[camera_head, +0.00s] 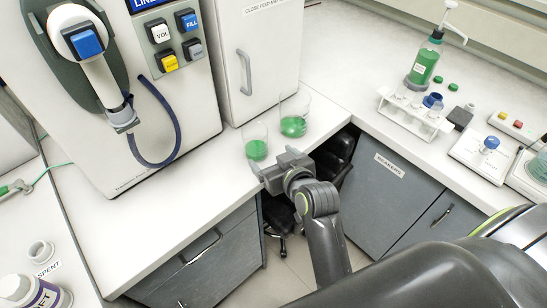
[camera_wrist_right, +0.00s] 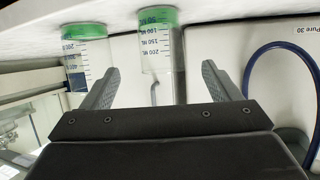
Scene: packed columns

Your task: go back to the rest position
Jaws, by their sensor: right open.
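My right gripper (camera_head: 283,168) is at the front edge of the counter, close to two clear beakers. It is open with nothing between its fingers. One beaker (camera_head: 256,144) with green at its base stands just beyond the gripper. A second beaker (camera_head: 294,120), also green at its base, stands farther back to the right. In the right wrist view, which is upside down, the open fingers (camera_wrist_right: 160,72) show with one beaker (camera_wrist_right: 161,45) between them in the picture and the other (camera_wrist_right: 88,58) to the left. My left gripper is not in view.
A dispenser (camera_head: 165,95) with buttons and a blue hose stands at the back left, beside a white cabinet (camera_head: 255,60). The right counter holds a green pump bottle (camera_head: 423,68), a tube rack (camera_head: 413,115) and small devices (camera_head: 487,148). A black chair (camera_head: 335,155) is below.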

